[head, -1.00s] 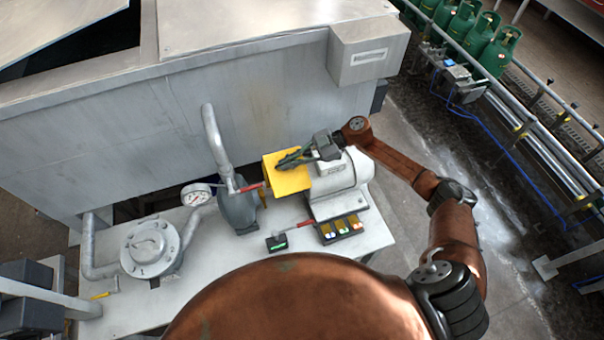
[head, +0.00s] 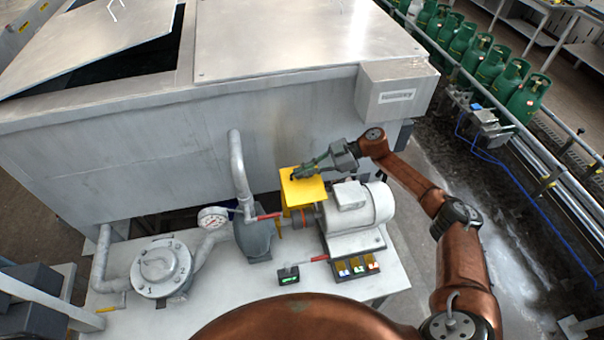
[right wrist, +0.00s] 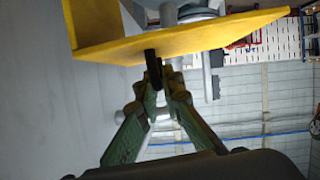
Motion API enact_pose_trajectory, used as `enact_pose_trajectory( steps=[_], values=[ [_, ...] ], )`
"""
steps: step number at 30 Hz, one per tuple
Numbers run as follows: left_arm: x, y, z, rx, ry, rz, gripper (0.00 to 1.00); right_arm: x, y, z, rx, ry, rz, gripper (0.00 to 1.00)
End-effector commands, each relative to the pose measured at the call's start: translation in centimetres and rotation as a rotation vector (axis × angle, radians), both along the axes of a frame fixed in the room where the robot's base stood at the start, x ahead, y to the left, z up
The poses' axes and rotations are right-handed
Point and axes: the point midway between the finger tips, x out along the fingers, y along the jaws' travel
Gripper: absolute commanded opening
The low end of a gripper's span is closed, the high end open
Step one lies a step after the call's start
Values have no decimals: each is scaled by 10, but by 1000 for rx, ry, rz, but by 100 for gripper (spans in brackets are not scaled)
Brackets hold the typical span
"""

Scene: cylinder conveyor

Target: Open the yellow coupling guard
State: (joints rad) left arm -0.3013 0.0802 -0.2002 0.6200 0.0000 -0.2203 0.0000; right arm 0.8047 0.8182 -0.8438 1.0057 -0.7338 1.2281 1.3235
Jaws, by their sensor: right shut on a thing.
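The yellow coupling guard (head: 304,191) is between the grey pump (head: 254,238) and the white motor (head: 358,206). Its top plate is raised, and an orange-red part of the shaft coupling (head: 316,214) shows below it. My right gripper (head: 299,174) is at the plate's far edge, its arm coming over the motor from the right. In the right wrist view the guard (right wrist: 170,40) spans the top, and the closed fingertips (right wrist: 160,80) meet a small dark piece at its edge. My left gripper is in neither view.
A switch box (head: 356,266) and small green-lit device (head: 288,275) sit in front. A grey tank (head: 150,150) stands behind. Green gas cylinders (head: 490,70) line a conveyor at right.

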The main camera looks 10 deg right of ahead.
Motion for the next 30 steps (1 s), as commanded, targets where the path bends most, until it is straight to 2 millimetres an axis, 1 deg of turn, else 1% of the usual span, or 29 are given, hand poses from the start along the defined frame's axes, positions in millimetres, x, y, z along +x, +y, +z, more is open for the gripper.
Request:
enact_pose_trajectory(
  steps=[6, 7, 14, 23, 26, 30],
  values=[
    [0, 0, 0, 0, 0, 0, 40, 0, 0, -1, -2, -1, -1, 0],
    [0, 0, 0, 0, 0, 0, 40, 0, 0, -1, -2, -1, -1, 9],
    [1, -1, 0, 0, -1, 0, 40, 0, 0, -1, -1, 0, -1, 24],
    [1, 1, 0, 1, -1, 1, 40, 0, -2, 0, -1, 0, -1, 24],
    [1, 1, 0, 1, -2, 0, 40, 0, -11, 3, -3, 0, -1, 24],
    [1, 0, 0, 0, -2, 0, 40, -1, -32, 12, -3, -2, -2, 24]
  ],
)
